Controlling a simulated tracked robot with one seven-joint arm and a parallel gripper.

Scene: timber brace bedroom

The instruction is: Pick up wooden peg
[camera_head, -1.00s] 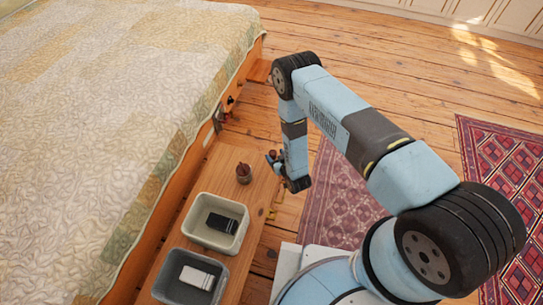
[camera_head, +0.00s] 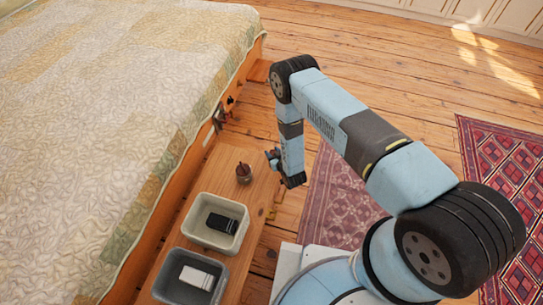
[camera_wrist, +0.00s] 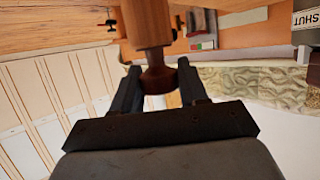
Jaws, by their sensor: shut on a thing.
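My gripper (camera_wrist: 159,75) is shut on the wooden peg (camera_wrist: 146,22) in the wrist view. The peg is a brown cylinder with a darker rounded knob between the two black fingers, and its far end runs out of the top of the picture. In the head view my gripper (camera_head: 272,158) is beside the right edge of the wooden bench (camera_head: 232,160). The peg cannot be made out clearly there.
A pale bin (camera_head: 192,232) with a black object and a grey bin (camera_head: 168,283) with a white object stand nearer. The bed (camera_head: 110,120) borders the left; open floor lies beyond.

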